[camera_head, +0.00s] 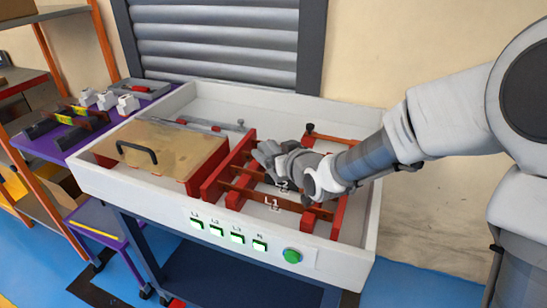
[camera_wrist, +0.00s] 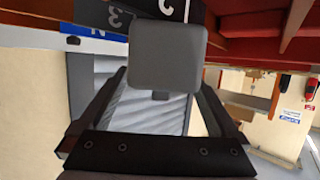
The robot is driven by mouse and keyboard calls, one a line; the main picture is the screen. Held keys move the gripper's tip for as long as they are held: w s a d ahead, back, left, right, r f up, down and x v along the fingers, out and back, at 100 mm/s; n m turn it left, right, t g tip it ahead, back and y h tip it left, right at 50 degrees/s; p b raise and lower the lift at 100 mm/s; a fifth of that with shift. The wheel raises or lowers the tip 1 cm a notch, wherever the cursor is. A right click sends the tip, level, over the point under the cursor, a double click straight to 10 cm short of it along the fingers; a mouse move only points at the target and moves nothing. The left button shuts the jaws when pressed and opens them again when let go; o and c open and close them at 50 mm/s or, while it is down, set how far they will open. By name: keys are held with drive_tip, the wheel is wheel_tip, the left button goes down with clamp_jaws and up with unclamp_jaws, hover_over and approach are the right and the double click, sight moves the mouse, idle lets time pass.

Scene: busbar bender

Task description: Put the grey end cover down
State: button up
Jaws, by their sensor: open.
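My gripper (camera_head: 265,160) is over the red busbar supports in the white open-topped cabinet, to the right of the brown cover. In the wrist view a plain grey block with rounded corners (camera_wrist: 168,55), which looks like the grey end cover, is in front of the open jaws, between their tips. I cannot tell whether it touches a finger or what it rests on. In the head view my gripper and wrist hide that spot, and I cannot make the cover out there.
The white cabinet (camera_head: 130,195) has red supports (camera_head: 212,182), a brown cover with a black handle (camera_head: 165,150) and a green button (camera_head: 292,256) on its front. A purple table (camera_head: 52,148) with several white parts stands at the left. A grey shutter (camera_head: 220,40) is behind.

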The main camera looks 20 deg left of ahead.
clamp_jaws()
idle(0.4)
